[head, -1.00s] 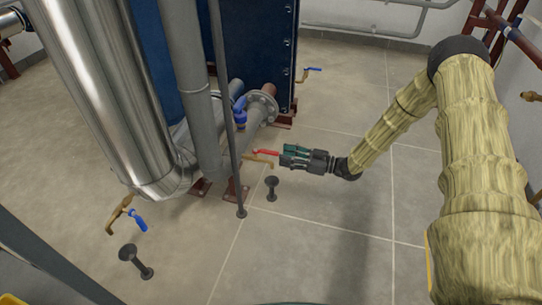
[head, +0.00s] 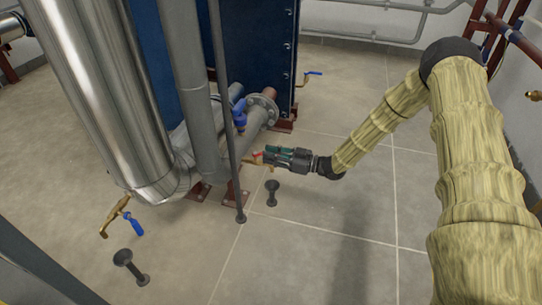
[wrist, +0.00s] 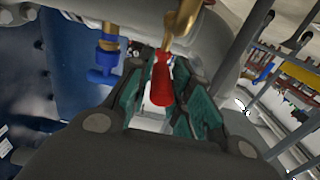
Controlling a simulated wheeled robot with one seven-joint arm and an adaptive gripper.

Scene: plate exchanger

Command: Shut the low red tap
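The low red tap has a red lever handle (wrist: 162,84) on a brass body (wrist: 183,28), under the flanged grey pipe. In the wrist view the handle points back between the two green-padded fingers of my gripper (wrist: 167,72). The fingers look open, one on each side, with a gap visible beside the handle; I cannot tell whether either finger touches it. In the head view my gripper (head: 270,154) covers most of the tap, and only a bit of red handle (head: 257,156) shows at its tip.
A blue-handled valve (head: 239,112) sits above on the pipe. A thin grey post (head: 232,150) stands left of the tap, and a black floor drain stub (head: 272,192) stands below my gripper. Another blue-handled tap (head: 132,222) is at lower left.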

